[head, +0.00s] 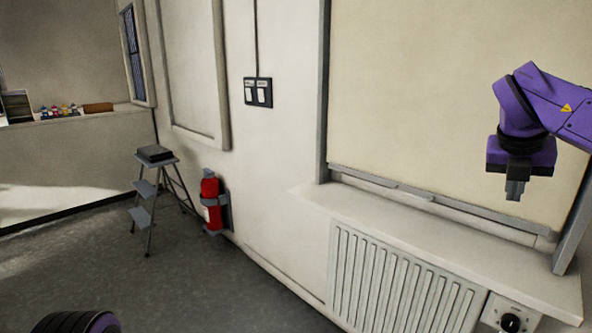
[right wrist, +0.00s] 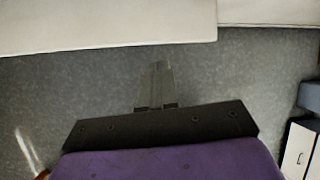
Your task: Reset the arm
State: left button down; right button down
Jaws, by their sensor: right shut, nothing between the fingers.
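My right arm (head: 548,105) is purple and comes in from the right edge of the head view, raised in front of a blank cream wall panel. My right gripper (head: 515,190) hangs downward from it, shut and empty. In the right wrist view its two grey fingers (right wrist: 156,88) lie together with nothing between them, above grey floor. My left gripper is not in view. A dark and purple rounded part of mine shows at the bottom left of the head view.
A radiator (head: 400,275) stands below a pale ledge (head: 440,238) under the panel. A red fire extinguisher (head: 211,203) hangs on the wall beside a grey step stool (head: 146,190). Small colourful items (head: 60,110) sit on a far ledge. Grey floor (head: 80,265) is open at left.

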jog(key=w+a+f+n+t+h, duration=0.3)
jog(key=w+f+n+t+h, duration=0.35)
jog(key=f+n, duration=0.55)
jog(key=s+a+f+n+y, duration=0.1)
jog(key=a+f+n+y, duration=0.15)
jog(key=f+n, duration=0.4)
jog(key=s+a+f+n+t+y, duration=0.15)
jog(key=a+f+n, duration=0.25)
jog(key=f, duration=0.6)
jog(key=s+a+f+n+y, duration=0.1)
jog(key=s+a+f+n, duration=0.15)
jog(key=f+n, duration=0.45)
jog(key=s+a+f+n+g+y, duration=0.2)
jog(key=s+a+f+n, duration=0.1)
jog(key=s+f, duration=0.75)
jog(key=s+f+n+g, duration=0.1)
jog(key=s+f+g, duration=0.1)
jog(key=s+f, duration=0.2)
jog(key=s+d+f+n+g, duration=0.1)
jog(key=s+f, duration=0.3)
jog(key=s, duration=0.6)
jog(key=s+f+n+g, duration=0.2)
jog(key=s+f+n, duration=0.1)
jog(key=s, duration=0.4)
jog(key=shift+s+d+f+g+y, duration=0.2)
jog(key=shift+f+g+y, duration=0.1)
jog(key=shift+f+y, duration=0.15)
jog(key=shift+w, duration=0.1)
